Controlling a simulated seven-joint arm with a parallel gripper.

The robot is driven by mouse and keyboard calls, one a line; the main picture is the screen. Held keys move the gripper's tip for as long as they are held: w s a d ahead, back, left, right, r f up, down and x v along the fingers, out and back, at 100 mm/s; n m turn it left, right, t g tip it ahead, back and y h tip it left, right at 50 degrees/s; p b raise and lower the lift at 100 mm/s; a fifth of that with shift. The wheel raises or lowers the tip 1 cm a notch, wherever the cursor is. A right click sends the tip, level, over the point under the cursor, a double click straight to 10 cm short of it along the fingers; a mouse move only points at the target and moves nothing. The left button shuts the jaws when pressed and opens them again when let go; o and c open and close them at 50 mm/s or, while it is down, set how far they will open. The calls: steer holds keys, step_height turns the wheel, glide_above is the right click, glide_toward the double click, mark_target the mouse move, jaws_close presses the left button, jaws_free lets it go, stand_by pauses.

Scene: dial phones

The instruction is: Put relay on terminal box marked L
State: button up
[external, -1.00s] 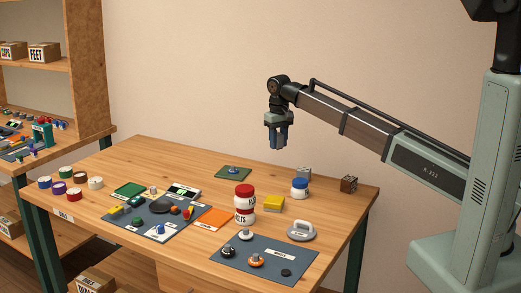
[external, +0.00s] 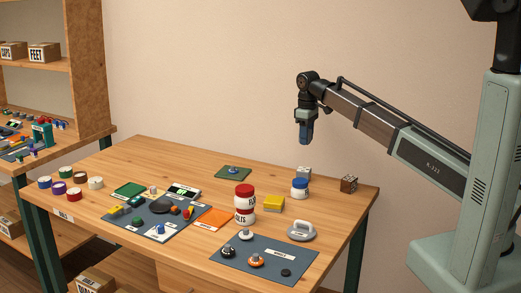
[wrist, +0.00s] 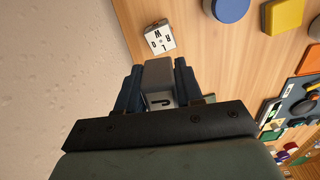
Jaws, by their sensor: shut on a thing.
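My gripper (external: 305,138) points down in the air above the back right of the table. In the wrist view its two blue fingers are shut on a grey block, seemingly the relay (wrist: 159,75), which has a pale lower face with a dark mark. In the external view the block cannot be told apart from the fingers. A small pale terminal box (wrist: 160,38) with several dark letters, one looking like L, sits on the table just beyond the block in the wrist view. In the external view this box (external: 304,171) stands below my gripper. The block and box are apart.
A blue-lidded jar (external: 300,188) stands close in front of the terminal box. A yellow block (external: 274,204), a red-lidded jar (external: 244,203) and a grey handled piece (external: 302,231) are nearer the front. The table between these is bare.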

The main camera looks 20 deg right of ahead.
mark_target(305, 169)
steer(key=shift+f, duration=5)
steer(key=shift+f, duration=0.15)
steer(key=o, duration=1.1)
step_height(305, 169, up, 12)
steer(key=shift+r, duration=0.2)
steer(key=shift+o, duration=0.3)
